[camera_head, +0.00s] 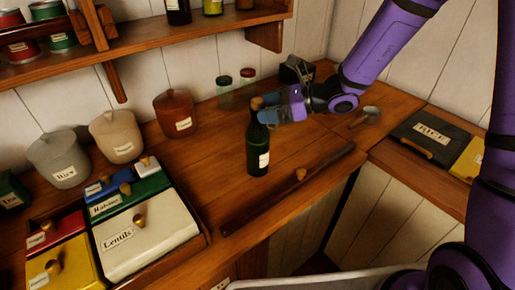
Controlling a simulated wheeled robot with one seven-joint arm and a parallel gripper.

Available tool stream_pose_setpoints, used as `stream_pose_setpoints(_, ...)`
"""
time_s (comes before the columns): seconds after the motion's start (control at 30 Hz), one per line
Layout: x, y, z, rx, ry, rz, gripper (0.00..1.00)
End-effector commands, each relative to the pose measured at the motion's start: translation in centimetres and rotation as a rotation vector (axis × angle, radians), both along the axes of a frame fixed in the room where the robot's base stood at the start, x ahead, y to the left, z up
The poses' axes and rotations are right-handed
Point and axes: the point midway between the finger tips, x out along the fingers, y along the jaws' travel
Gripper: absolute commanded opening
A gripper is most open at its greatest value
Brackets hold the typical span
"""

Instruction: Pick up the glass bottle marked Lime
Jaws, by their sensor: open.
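A dark green glass bottle (257,150) with a cork and a white label stands upright on the wooden counter. The label's writing is too small to read. My gripper (264,108) reaches in from the right at the height of the bottle's neck. Its blue fingers are open, one at the far side and one at the near side of the neck. I cannot tell whether they touch the glass.
Two small jars (224,92) stand behind the bottle. Labelled canisters (176,114) line the wall. A box of lidded compartments (150,236) is at the left front. A wooden rail (285,188) runs along the counter's front edge. A metal scoop (371,112) lies at the right.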

Motion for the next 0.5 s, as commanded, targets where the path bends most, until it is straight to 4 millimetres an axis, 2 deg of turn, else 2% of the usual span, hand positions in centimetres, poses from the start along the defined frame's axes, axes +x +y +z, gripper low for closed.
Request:
stream_pose_setpoints(0.2,0.3,2.4,-0.9,0.000,0.000,0.001,0.71)
stream_pose_setpoints(0.5,0.4,2.7,-1.0,0.000,0.000,0.000,0.71)
